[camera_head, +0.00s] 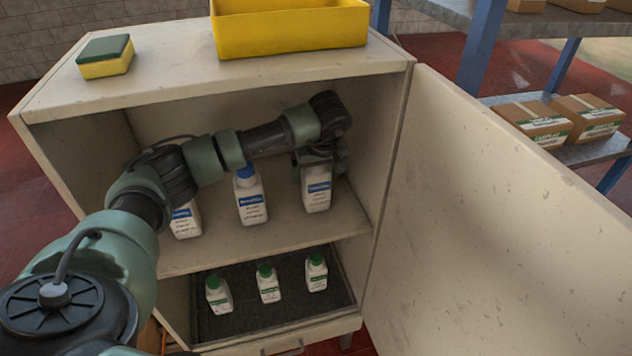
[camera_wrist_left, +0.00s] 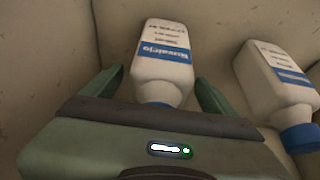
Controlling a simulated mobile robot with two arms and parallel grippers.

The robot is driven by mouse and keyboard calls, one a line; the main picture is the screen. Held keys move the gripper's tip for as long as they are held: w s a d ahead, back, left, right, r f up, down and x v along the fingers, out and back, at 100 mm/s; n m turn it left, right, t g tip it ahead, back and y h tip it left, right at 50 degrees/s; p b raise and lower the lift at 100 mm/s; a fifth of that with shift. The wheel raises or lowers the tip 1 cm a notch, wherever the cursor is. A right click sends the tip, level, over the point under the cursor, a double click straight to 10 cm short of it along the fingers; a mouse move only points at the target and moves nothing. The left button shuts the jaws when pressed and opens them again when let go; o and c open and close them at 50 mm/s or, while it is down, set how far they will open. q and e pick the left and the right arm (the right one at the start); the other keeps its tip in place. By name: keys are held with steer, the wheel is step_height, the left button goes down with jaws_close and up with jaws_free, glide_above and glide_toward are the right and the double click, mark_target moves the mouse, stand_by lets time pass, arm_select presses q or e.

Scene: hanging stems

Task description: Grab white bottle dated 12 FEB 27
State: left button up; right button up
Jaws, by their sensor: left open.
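Three white bottles with blue caps and blue-banded labels stand on the cabinet's upper shelf: a left one (camera_head: 186,222), a middle one (camera_head: 251,205) and a right one (camera_head: 317,197). My left gripper (camera_head: 318,165) is at the top of the right bottle and hides its cap. In the left wrist view the open fingers (camera_wrist_left: 160,85) are on either side of that bottle (camera_wrist_left: 163,62), with visible gaps. Another bottle (camera_wrist_left: 275,80), apparently the middle one, shows at the right there. The date print is too small to read. My right gripper is not in view.
Several green-capped white bottles (camera_head: 268,287) stand on the dark lower tray (camera_head: 235,325). The cabinet door (camera_head: 500,200) is open at the right. A yellow bin (camera_head: 290,30) and a sponge (camera_head: 105,57) are on top. My left arm crosses before the upper shelf.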

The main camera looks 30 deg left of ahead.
arm_select(q)
steer(key=c, duration=1.8)
jaws_close()
steer(key=shift+r, duration=0.2)
